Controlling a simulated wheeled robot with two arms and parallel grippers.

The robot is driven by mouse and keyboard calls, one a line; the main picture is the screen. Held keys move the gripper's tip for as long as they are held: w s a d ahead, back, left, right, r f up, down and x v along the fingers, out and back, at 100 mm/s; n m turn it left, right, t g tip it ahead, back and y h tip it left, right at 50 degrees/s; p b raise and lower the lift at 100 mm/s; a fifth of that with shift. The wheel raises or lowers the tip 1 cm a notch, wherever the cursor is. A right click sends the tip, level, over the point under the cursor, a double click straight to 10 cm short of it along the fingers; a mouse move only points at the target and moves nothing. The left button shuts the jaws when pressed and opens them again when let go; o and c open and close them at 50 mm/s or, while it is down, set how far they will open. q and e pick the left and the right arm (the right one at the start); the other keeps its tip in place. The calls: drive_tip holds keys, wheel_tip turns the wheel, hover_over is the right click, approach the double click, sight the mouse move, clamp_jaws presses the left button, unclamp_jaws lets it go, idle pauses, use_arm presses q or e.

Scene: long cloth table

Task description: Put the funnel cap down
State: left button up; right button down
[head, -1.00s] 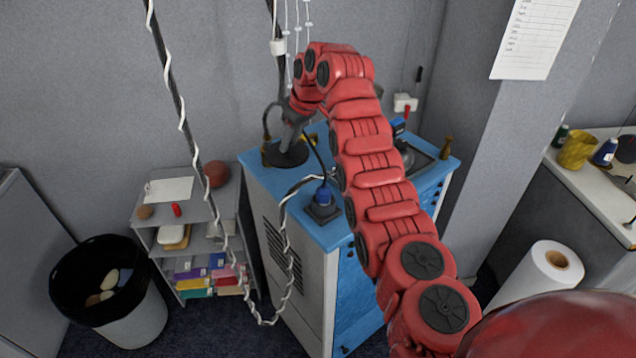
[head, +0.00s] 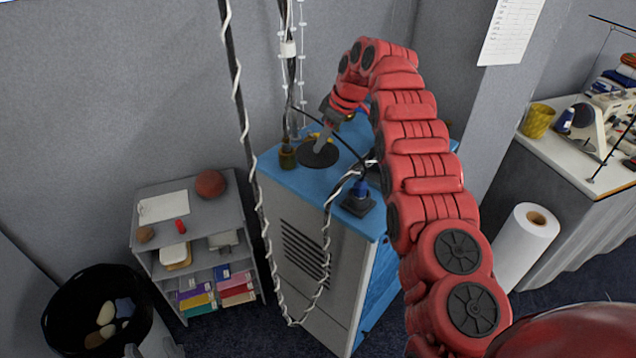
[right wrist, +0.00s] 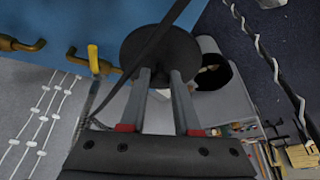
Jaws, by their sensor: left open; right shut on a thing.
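The funnel cap, a dark round disc (head: 318,155), is at the back left of the blue-topped cabinet (head: 300,187). My right gripper (head: 321,146) reaches down to it and is shut on it. In the right wrist view the cap (right wrist: 178,50) is at the tips of the two grey fingers (right wrist: 160,76), partly crossed by a dark cable. I cannot tell whether the cap touches the cabinet top. My left gripper is not in view.
A brass fitting (head: 288,158) stands just left of the cap. A blue and dark plug-like piece (head: 359,199) sits on the cabinet's front part. Wrapped black cables (head: 244,110) hang at the left. A grey shelf (head: 207,205) and a black-lined bin (head: 70,320) stand further left.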

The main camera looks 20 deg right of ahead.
sight(328, 153)
drive_tip(key=shift+d+f, duration=0.3)
drive_tip(key=f, duration=0.1)
drive_tip(key=f+p, duration=0.2)
drive_tip(key=f, duration=0.1)
drive_tip(key=shift+s+d, duration=0.1)
drive_tip(key=shift+d, duration=0.15)
drive_tip(key=shift+a+f+p, duration=0.15)
drive_tip(key=shift+f+p, duration=0.15)
drive_tip(key=shift+f, duration=0.35)
wheel_tip(328, 153, down, 4)
drive_tip(key=shift+f+p, duration=0.1)
drive_tip(key=shift+p, duration=0.95)
drive_tip(key=shift+f+b, duration=0.2)
drive_tip(key=shift+b, duration=0.2)
drive_tip(key=c, duration=0.6)
unclamp_jaws()
drive_tip(key=shift+c, duration=0.2)
